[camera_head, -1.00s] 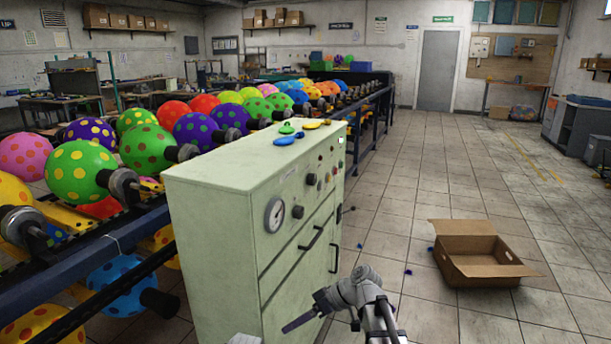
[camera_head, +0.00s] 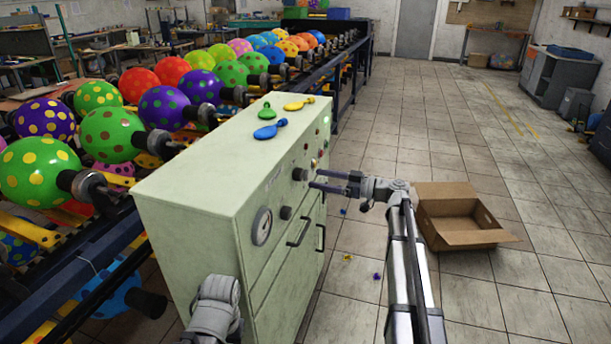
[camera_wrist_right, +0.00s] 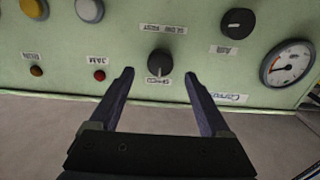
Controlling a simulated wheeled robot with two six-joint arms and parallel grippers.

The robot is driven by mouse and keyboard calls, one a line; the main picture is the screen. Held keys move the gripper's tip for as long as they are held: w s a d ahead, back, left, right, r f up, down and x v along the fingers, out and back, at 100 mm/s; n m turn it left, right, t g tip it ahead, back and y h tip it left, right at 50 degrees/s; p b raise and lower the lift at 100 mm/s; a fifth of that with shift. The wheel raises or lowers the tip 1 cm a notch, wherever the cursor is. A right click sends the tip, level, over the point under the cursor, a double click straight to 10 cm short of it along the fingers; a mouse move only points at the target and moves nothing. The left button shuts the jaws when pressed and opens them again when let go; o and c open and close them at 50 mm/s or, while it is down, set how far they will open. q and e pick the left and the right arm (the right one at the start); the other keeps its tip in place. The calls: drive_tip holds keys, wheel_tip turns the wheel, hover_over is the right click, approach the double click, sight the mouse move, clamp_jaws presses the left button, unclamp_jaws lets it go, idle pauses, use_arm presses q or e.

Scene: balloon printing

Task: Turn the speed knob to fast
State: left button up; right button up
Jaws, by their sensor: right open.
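The speed knob (camera_wrist_right: 160,63) is black with a pale pointer line on the green panel, between labels reading SLOW FAST and SPEED. The pointer line is at the knob's lower part in the right wrist view. The knob also shows in the head view (camera_head: 299,174) on the cabinet front. My right gripper (camera_wrist_right: 159,75) is open, its two dark fingers on either side of the knob in that view, apart from it. In the head view my right gripper (camera_head: 314,180) is just right of the knob. Of my left arm only a grey wrist part shows; its fingers do not.
The green cabinet (camera_head: 190,180) has a second black knob (camera_wrist_right: 237,23), a gauge (camera_wrist_right: 288,63), small lamps and buttons close by. Balloons lie on its top. A cardboard box (camera_head: 465,238) sits on the floor at right. Racked balloons stand at left.

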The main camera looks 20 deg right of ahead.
sight(302, 176)
drive_tip(key=shift+x, duration=2.5)
drive_tip(key=shift+c, duration=0.3)
clamp_jaws()
